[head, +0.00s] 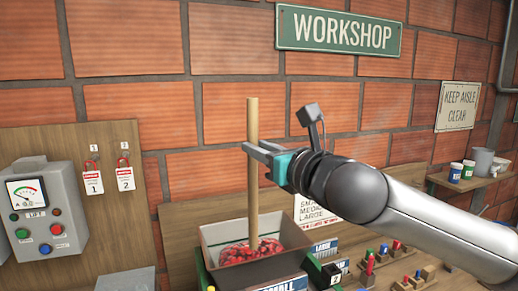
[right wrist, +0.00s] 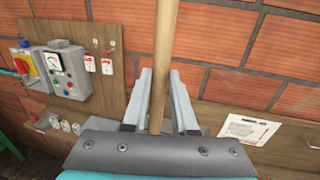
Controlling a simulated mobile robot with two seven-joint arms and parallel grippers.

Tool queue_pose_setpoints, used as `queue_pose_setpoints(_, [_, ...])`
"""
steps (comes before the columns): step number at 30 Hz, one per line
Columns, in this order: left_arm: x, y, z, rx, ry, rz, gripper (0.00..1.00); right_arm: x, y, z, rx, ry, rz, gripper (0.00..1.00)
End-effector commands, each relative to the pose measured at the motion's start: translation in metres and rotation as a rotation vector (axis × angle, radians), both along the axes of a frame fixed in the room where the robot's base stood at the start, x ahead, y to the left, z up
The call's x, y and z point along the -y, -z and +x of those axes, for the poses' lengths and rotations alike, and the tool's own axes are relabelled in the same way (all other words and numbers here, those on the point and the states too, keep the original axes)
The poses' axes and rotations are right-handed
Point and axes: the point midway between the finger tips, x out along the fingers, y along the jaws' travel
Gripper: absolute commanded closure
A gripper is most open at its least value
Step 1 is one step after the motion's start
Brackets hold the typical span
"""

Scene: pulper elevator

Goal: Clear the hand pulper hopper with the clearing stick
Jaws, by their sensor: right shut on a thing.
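The clearing stick (head: 252,190), a long pale wooden rod, stands nearly upright in the head view. Its lower end goes down among red coffee cherries (head: 238,252) in the open, pale-walled pulper hopper (head: 225,230), and its tip is hidden. My right gripper (head: 257,149) is shut on the stick in its upper half, above the hopper. In the right wrist view, the stick (right wrist: 160,85) passes between the two grey fingers. The hopper is not clearly visible there. My left gripper is not in view in the head view.
A grey control box (head: 42,208) and red lockout tags (head: 92,178) are on a board at left. Small coloured items (head: 372,258) stand on the bench at right. A shelf with pots (head: 468,172) is farther right. A brick wall is close behind.

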Motion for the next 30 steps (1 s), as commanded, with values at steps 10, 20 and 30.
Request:
queue_pose_setpoints(10, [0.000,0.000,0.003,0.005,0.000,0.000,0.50,-0.001,0.000,-0.019,0.002,-0.002,-0.001,1.00])
queue_pose_setpoints(20, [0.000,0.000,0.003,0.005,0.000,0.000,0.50,-0.001,-0.001,-0.059,0.003,-0.001,-0.001,1.00])
queue_pose_setpoints(30, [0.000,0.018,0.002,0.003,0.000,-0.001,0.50,-0.002,0.002,-0.100,0.007,-0.001,0.002,1.00])
